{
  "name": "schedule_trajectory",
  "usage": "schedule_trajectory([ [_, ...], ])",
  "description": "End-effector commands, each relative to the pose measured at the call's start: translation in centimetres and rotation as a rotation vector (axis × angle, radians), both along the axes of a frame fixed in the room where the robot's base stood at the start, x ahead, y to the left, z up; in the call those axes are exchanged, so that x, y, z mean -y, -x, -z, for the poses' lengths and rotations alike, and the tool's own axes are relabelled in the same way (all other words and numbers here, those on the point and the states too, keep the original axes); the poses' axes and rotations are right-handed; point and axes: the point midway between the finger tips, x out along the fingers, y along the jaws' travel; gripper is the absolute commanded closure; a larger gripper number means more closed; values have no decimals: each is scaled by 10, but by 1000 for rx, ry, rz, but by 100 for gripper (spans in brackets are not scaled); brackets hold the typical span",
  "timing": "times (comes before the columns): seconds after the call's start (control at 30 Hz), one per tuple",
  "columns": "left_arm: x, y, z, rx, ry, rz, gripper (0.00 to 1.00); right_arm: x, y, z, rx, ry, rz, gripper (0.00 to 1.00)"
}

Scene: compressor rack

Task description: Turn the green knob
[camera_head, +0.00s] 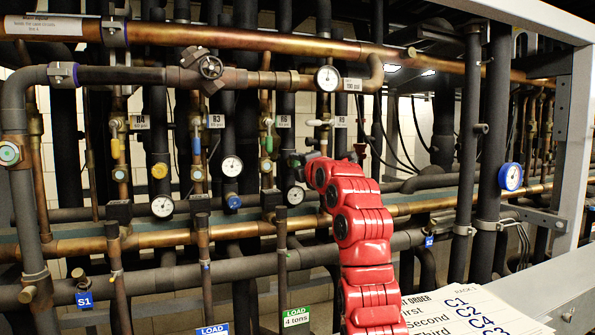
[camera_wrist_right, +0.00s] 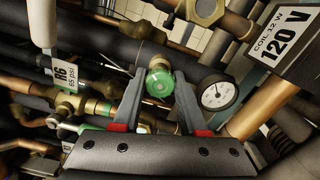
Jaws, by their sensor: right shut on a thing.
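In the head view my red right arm comes up from the bottom, and the right gripper (camera_head: 298,158) is at the pipes near the R6 label (camera_head: 284,121). I cannot make out the knob clearly there. My left gripper is not in view.
A white gauge (camera_wrist_right: 219,96) sits close beside the right finger; in the head view a gauge (camera_head: 295,196) is just below the gripper. A green-handled valve (camera_head: 267,143) is to the left. Copper and black pipes crowd around. A white order sheet (camera_head: 470,311) lies lower right.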

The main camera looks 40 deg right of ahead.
Motion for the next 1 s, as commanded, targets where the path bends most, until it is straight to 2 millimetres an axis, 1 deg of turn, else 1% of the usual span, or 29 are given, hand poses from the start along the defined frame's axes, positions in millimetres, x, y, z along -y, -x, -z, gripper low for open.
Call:
schedule_trajectory([
  [0.03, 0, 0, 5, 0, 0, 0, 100, 0, 0, 4, -14, 40, -2, 100],
  [0.2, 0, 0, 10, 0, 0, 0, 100, -1, 0, 4, -48, 180, -2, 100],
  [0.5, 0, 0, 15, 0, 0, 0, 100, 0, -2, 7, -97, 354, -4, 100],
  [0.7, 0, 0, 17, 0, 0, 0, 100, 0, -1, 7, -111, 415, -5, 100],
  [1.0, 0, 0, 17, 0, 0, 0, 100, 0, -2, 7, -117, 439, -5, 100],
])
